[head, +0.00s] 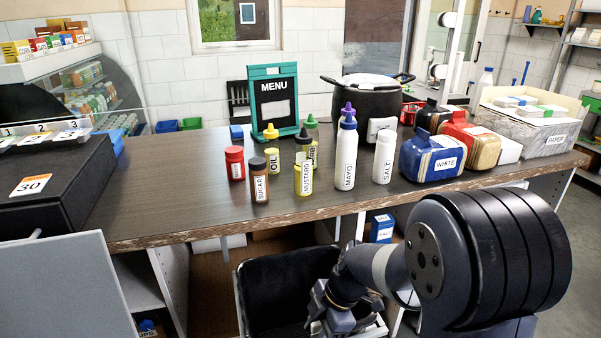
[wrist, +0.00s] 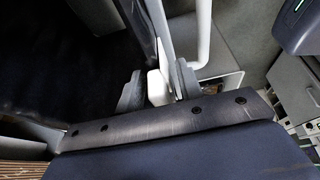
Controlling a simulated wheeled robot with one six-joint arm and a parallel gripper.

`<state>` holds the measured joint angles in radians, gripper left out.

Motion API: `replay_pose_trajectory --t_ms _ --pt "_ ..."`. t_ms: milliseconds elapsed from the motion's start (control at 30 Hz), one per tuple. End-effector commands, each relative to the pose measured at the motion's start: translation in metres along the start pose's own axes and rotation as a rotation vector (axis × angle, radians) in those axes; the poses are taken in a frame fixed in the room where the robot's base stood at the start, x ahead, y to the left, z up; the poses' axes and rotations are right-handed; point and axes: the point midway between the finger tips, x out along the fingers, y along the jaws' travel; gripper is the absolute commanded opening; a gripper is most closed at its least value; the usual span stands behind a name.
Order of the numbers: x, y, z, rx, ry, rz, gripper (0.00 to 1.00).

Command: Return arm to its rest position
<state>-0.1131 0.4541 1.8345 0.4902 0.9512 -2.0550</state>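My arm shows at the lower right of the head view, in front of the counter. My gripper (head: 328,318) hangs low, over or beside the black bin (head: 275,285) below the counter edge. In the wrist view, the two fingers of my gripper (wrist: 158,92) stand apart. A white part shows between them, seemingly behind them rather than held. The black bin (wrist: 45,65) fills the left of the wrist view, its rim close to the fingers. I cannot tell whether the fingers touch it.
The wooden counter (head: 220,215) holds several bottles, including a mayo bottle (head: 346,150) and a salt bottle (head: 384,157). A black pot (head: 365,105), a menu board (head: 273,100) and a paper box (head: 530,125) stand behind. A grey panel (head: 65,290) stands at lower left.

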Motion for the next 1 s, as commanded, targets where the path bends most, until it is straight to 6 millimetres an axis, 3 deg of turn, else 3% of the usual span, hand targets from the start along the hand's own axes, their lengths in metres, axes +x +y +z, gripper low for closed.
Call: replay_pose_trajectory --t_ms 200,433,767,1000 --pt "-0.025 0.002 -0.009 -0.002 -0.001 0.004 0.35" --pt "-0.033 0.002 -0.012 0.000 -0.001 0.003 0.35" --pt "-0.030 0.001 -0.011 0.001 0.000 0.001 0.35" --pt "-0.001 0.000 0.001 0.002 0.001 -0.002 0.35"
